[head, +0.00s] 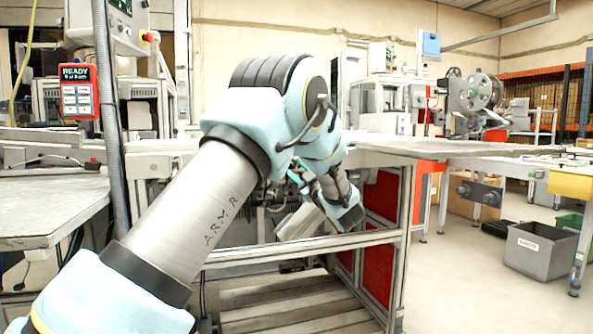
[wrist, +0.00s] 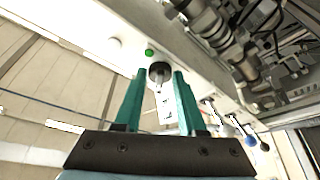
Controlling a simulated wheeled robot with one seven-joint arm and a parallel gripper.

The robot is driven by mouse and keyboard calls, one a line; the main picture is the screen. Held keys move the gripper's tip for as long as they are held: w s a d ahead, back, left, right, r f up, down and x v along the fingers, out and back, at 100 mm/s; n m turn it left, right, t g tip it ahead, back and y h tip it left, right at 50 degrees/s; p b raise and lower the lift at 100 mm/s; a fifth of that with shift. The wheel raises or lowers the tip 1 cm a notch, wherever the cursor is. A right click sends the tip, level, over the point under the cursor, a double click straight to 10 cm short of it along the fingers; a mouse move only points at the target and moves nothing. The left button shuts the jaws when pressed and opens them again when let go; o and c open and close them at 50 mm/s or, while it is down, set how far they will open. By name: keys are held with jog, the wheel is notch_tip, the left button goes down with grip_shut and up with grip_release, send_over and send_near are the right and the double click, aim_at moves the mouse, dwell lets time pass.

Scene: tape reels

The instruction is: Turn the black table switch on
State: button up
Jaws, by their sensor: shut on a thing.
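In the wrist view the black table switch (wrist: 159,69) is a round dark knob on a white panel, with a pale part below it. My gripper (wrist: 161,75) has its two green fingers on either side of this knob, shut on it. I cannot tell whether the switch is on or off. In the head view my gripper (head: 302,176) is by the front of the machine table, partly hidden by my arm, and the switch is not visible there.
A small green button (wrist: 149,52) is just beside the switch on the white panel (wrist: 116,43). More knobs and a blue-ended part (wrist: 251,140) line the panel to the right. In the head view a grey crate (head: 540,252) stands on the floor at right.

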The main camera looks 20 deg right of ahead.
grip_shut()
jog(key=shift+m, duration=0.4)
jog(key=m+h+p, duration=0.1)
jog(key=m, duration=0.2)
jog(key=m+h, duration=0.2)
jog(key=m, duration=0.1)
jog(key=m+h+p, duration=0.1)
jog(key=m+h, duration=0.1)
jog(key=m, duration=0.1)
jog(key=shift+a+t+p, duration=0.3)
jog(key=shift+a+t, duration=0.1)
jog(key=m+h, duration=0.1)
jog(key=m, duration=0.1)
jog(key=m+h+p, duration=0.1)
jog(key=m, duration=0.1)
jog(key=m+h+p, duration=0.1)
jog(key=m, duration=0.1)
jog(key=shift+a+m+g, duration=0.25)
jog(key=shift+m+g, duration=0.05)
jog(key=shift+g, duration=0.1)
jog(key=shift+m+g+h+p, duration=0.6)
jog(key=shift+m+h+p, duration=0.15)
jog(key=shift+m, duration=1.05)
jog(key=shift+a+m+h, duration=0.1)
jog(key=shift+m+h, duration=0.15)
jog(key=shift+m, duration=0.05)
jog(key=o, duration=0.8)
grip_release()
jog(key=shift+c, duration=0.2)
